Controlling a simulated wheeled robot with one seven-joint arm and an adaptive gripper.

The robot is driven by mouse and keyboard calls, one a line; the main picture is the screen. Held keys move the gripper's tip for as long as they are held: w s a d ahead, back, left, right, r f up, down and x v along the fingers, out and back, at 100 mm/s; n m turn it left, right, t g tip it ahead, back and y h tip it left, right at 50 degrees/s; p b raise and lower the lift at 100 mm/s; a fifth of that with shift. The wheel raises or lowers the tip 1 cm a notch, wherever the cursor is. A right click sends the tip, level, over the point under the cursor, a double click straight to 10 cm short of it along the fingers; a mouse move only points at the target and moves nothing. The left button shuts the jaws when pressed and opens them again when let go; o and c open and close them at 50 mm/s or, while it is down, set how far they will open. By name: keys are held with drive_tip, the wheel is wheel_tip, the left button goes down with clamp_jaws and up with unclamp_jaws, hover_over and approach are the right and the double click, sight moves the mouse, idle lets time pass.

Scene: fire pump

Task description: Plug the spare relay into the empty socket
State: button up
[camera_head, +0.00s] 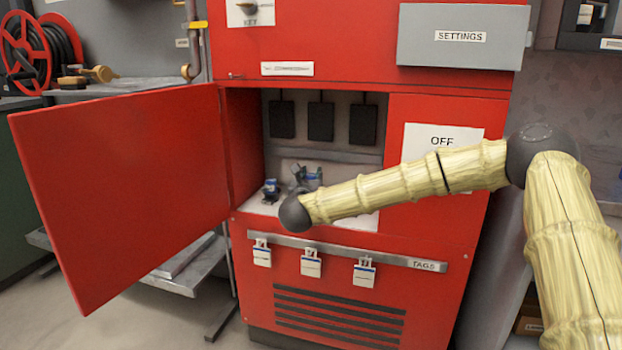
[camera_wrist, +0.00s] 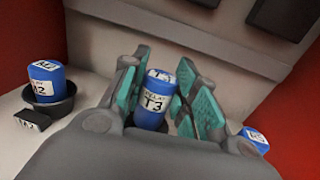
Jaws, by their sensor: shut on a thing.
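A blue relay with a white label reading T3 (camera_wrist: 154,98) stands between the teal pads of my gripper (camera_wrist: 158,92) in the wrist view. My gripper is shut on it. The relay looks nearly upright; its lower end is hidden, so I cannot tell if it sits in a socket. A second blue relay (camera_wrist: 45,80) sits in a dark round socket (camera_wrist: 58,106) at the left, with a small dark tag in front. A third blue relay (camera_wrist: 256,139) partly shows at the right. In the head view my gripper (camera_head: 308,178) is inside the cabinet. No empty socket is clearly visible.
The red cabinet's door (camera_head: 125,190) stands open to the left. Dark blocks (camera_head: 320,121) hang on the back wall above the white shelf (camera_head: 358,219). The red side walls bound the space. Tags hang on a rail (camera_head: 345,252) below the opening.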

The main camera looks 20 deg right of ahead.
drive_tip(key=shift+f+b, duration=1.05)
drive_tip(key=shift+f, duration=0.25)
idle(0.9)
idle(0.4)
drive_tip(key=o, duration=1.1)
drive_tip(key=shift+s, duration=0.1)
drive_tip(key=v, duration=1.1)
drive_tip(key=shift+s+a+r, duration=0.1)
drive_tip(key=shift+s+a, duration=0.1)
drive_tip(key=shift+s, duration=0.15)
